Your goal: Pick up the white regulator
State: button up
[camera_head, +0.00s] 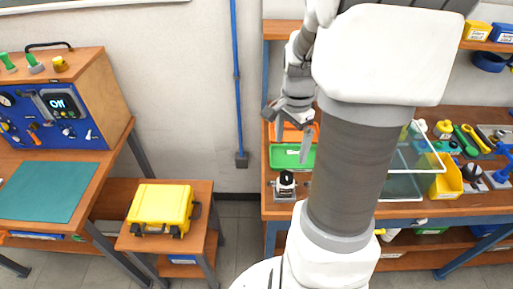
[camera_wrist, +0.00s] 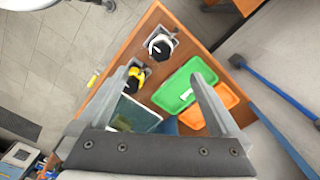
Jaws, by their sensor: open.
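The white regulator (camera_head: 286,179) has a black knob and sits on a small grey stand near the left front of the workbench. In the wrist view the white regulator (camera_wrist: 160,44) is near the top, just beyond my fingertips. My gripper (camera_head: 287,131) is open and empty, above the back part of the bench and apart from the regulator. Its two fingers spread wide in the wrist view (camera_wrist: 165,76). A yellow regulator with a black knob (camera_wrist: 134,78) is partly hidden by the left finger there.
A green tray (camera_wrist: 185,84) and an orange tray (camera_wrist: 222,101) lie beside the regulators. A clear-walled bin (camera_head: 403,186) and yellow bin (camera_head: 446,183) stand to the right. A yellow case (camera_head: 160,207) rests on a low stand at left. My arm hides part of the bench.

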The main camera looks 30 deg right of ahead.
aim_at(284, 183)
notch_tip(284, 183, down, 17)
jog(key=shift+w+a+r, duration=0.1)
jog(key=shift+w+r, duration=0.05)
dwell(0.5)
jog(key=shift+c, duration=0.2)
grip_shut()
